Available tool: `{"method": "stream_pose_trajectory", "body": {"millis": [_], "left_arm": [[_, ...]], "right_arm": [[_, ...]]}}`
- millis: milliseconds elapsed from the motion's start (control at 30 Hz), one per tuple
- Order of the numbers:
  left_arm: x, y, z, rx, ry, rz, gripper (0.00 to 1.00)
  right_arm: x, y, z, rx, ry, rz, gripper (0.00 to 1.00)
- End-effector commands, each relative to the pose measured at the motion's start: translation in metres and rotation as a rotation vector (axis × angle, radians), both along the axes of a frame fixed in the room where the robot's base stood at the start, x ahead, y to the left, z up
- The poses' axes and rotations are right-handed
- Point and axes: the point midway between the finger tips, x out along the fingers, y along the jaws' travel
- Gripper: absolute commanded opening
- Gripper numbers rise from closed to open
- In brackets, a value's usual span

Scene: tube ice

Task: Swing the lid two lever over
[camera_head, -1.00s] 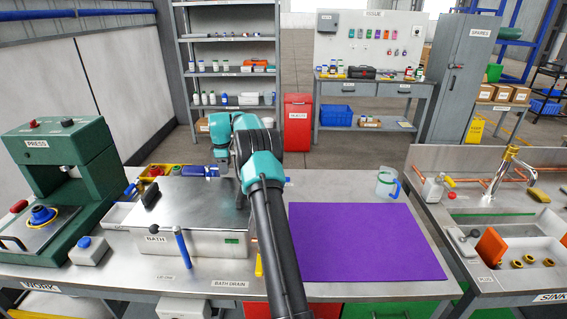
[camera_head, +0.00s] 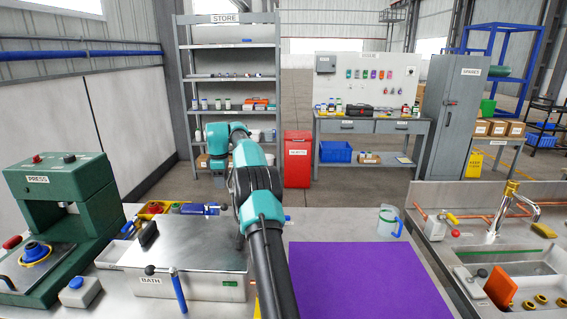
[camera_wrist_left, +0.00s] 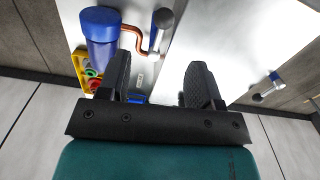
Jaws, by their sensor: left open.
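A lever with a blue handle (camera_head: 178,291) stands at the front of the steel-lidded bath (camera_head: 190,286). A black handle (camera_head: 148,236) stands on the lid's left side. I cannot read which lever is lid two's. In the left wrist view, a metal lever with a dark tip (camera_wrist_left: 160,28) shows beyond the fingers, and another metal lever (camera_wrist_left: 266,88) lies to the right. My left gripper (camera_wrist_left: 158,64) is open, with nothing visible between its fingers. In the head view its arm reaches over the bath's right side, and the fingertips are mostly hidden.
The green press (camera_head: 62,200) is on the left. A blue cylinder (camera_wrist_left: 100,28) and a bent copper pipe (camera_wrist_left: 134,36) lie close to the fingers. A purple mat (camera_head: 365,280) is clear. A mug (camera_head: 387,222) stands behind it, left of the sink (camera_head: 515,270).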

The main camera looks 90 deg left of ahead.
Motion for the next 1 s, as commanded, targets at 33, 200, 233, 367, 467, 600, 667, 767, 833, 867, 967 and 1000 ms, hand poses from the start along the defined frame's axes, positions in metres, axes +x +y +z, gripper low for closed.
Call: {"method": "stream_pose_trajectory", "body": {"millis": [33, 200, 233, 367, 467, 600, 667, 767, 833, 867, 967, 1000], "left_arm": [[0.000, 0.000, 0.008, 0.002, 0.001, 0.000, 0.59], [0.000, 0.001, 0.029, 0.002, 0.001, 0.000, 0.59], [0.000, 0.000, 0.033, 0.003, 0.001, 0.000, 0.59], [0.000, 0.002, 0.039, 0.001, 0.000, -0.001, 0.59], [0.000, 0.003, 0.044, 0.002, 0.000, -0.001, 0.59], [-0.001, 0.003, 0.051, 0.003, 0.000, 0.000, 0.59], [0.000, 0.002, 0.053, 0.002, 0.000, 0.000, 0.59], [0.000, 0.001, 0.057, 0.002, 0.000, 0.000, 0.59], [0.000, 0.001, 0.059, 0.002, 0.001, 0.000, 0.59], [0.000, 0.000, 0.059, 0.001, 0.000, 0.000, 0.59], [0.000, -0.001, 0.061, 0.001, 0.000, 0.000, 0.59], [0.000, -0.001, 0.061, 0.001, 0.000, 0.000, 0.59]], "right_arm": [[0.000, 0.000, 0.000, 0.000, 0.000, 0.000, 0.49], [0.000, 0.000, 0.000, 0.000, 0.000, 0.000, 0.49], [0.000, 0.000, 0.000, 0.000, 0.000, 0.000, 0.49], [0.000, 0.000, 0.000, 0.000, 0.000, 0.000, 0.49], [0.000, 0.000, 0.000, 0.000, 0.000, 0.000, 0.49], [0.000, 0.000, 0.000, 0.000, 0.000, 0.000, 0.49], [0.000, 0.000, 0.000, 0.000, 0.000, 0.000, 0.49], [0.000, 0.000, 0.000, 0.000, 0.000, 0.000, 0.49], [0.000, 0.000, 0.000, 0.000, 0.000, 0.000, 0.49], [0.000, 0.000, 0.000, 0.000, 0.000, 0.000, 0.49], [0.000, 0.000, 0.000, 0.000, 0.000, 0.000, 0.49], [0.000, 0.000, 0.000, 0.000, 0.000, 0.000, 0.49]]}}
